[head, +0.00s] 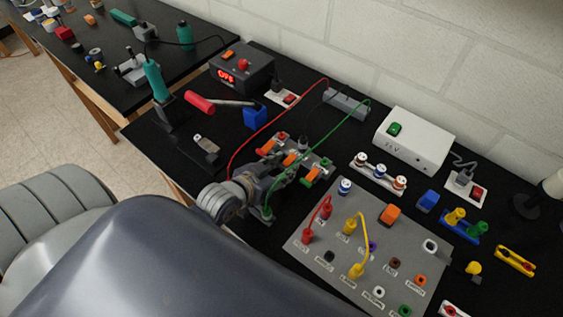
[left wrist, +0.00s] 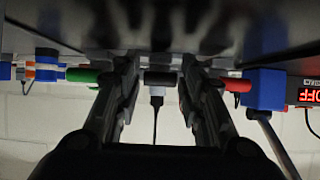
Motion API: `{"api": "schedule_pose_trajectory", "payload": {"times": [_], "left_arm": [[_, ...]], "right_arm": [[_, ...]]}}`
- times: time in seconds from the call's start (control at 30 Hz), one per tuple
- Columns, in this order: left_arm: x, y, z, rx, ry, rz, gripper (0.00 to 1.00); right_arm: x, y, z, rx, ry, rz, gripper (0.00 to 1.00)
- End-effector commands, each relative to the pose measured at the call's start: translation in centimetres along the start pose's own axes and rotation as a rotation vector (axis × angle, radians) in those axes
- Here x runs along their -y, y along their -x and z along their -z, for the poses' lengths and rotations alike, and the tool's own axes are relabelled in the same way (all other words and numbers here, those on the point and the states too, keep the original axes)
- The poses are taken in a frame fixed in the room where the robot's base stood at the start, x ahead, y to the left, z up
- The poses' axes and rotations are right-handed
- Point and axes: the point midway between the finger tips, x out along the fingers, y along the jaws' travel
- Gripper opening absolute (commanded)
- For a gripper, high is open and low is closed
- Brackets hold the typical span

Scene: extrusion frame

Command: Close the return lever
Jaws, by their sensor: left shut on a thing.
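A row of orange levers (head: 290,158) sits on a small grey lever block on the black bench in the head view. I cannot tell which one is the return lever. My left gripper (head: 279,183) reaches over the near side of this block and partly hides it. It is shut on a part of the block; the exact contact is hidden. In the left wrist view, upside down, my two fingers (left wrist: 157,78) stand apart with a dark piece between them. Green and red parts show outside the fingers. My right gripper is not in view.
Red and green wires arch over the block from the grey bar (head: 346,102). A grey socket panel (head: 320,262) stands to the right. A white box (head: 414,140) stands near the wall.

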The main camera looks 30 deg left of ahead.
Motion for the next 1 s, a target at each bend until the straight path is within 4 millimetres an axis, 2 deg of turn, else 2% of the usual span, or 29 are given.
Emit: {"api": "schedule_pose_trajectory", "payload": {"times": [0.27, 0.3, 0.4, 0.77, 0.87, 1.0], "left_arm": [[0.0, 0.0, 0.1, -0.002, 0.000, 0.000, 0.13], [0.0, 0.0, 0.1, -0.002, 0.000, 0.000, 0.39], [0.0, 0.0, 0.1, -0.002, 0.000, 0.000, 0.57], [0.0, 0.2, 0.0, 0.000, 0.000, 0.000, 0.57], [0.0, 0.8, -0.1, 0.002, 0.000, 0.000, 0.57], [0.0, 2.9, -0.1, 0.003, 0.000, 0.000, 0.57]], "right_arm": [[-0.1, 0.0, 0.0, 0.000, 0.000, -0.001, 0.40], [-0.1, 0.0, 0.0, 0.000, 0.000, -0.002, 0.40], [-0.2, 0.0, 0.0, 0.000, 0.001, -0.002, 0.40], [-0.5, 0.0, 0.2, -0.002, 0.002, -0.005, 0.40], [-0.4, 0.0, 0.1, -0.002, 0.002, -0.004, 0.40], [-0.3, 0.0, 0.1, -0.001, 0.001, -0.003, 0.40]]}}
